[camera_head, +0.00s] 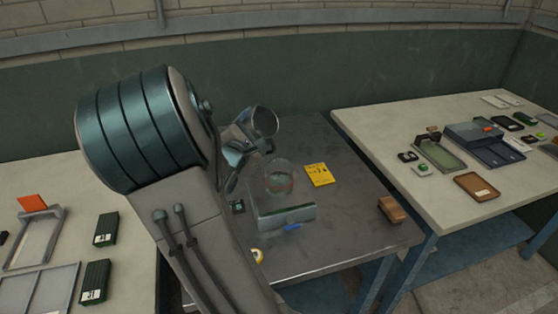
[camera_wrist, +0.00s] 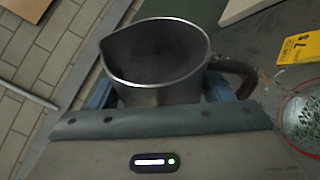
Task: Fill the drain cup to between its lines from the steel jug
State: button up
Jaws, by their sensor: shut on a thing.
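The steel jug (camera_head: 264,122) is held up over the back of the middle table, its mouth toward the upper right in the head view. In the wrist view the jug (camera_wrist: 157,92) shows its open rim, spout to the left and handle to the right; the inside is dark and I cannot tell its liquid level. My gripper (camera_head: 240,143) is shut on the jug; blue fingers show on both sides of it in the wrist view. The clear round drain cup (camera_head: 279,179) stands on the table below and right of the jug. Its lines and fill are unclear.
A yellow card (camera_head: 319,175) lies right of the cup. A grey-green box (camera_head: 286,217) stands in front of it, with a brown block (camera_head: 394,208) at the right edge. Side tables (camera_head: 370,120) hold trays and small items. Bare table lies between card and block.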

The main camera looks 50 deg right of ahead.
jog(key=shift+d+r+n+y+p, duration=0.1)
jog(key=shift+r+n+y+p, duration=0.2)
jog(key=shift+r+n+p, duration=0.45)
jog(key=shift+w+f+n+g+y+p, duration=0.3)
jog(key=shift+f+n+p, duration=0.45)
jog(key=shift+n, duration=0.2)
jog(key=shift+w+f, duration=0.15)
jog(key=shift+f, duration=0.05)
jog(key=shift+w+f+n+p, duration=0.15)
jog(key=shift+w+n+p, duration=0.1)
jog(key=shift+n+p, duration=0.05)
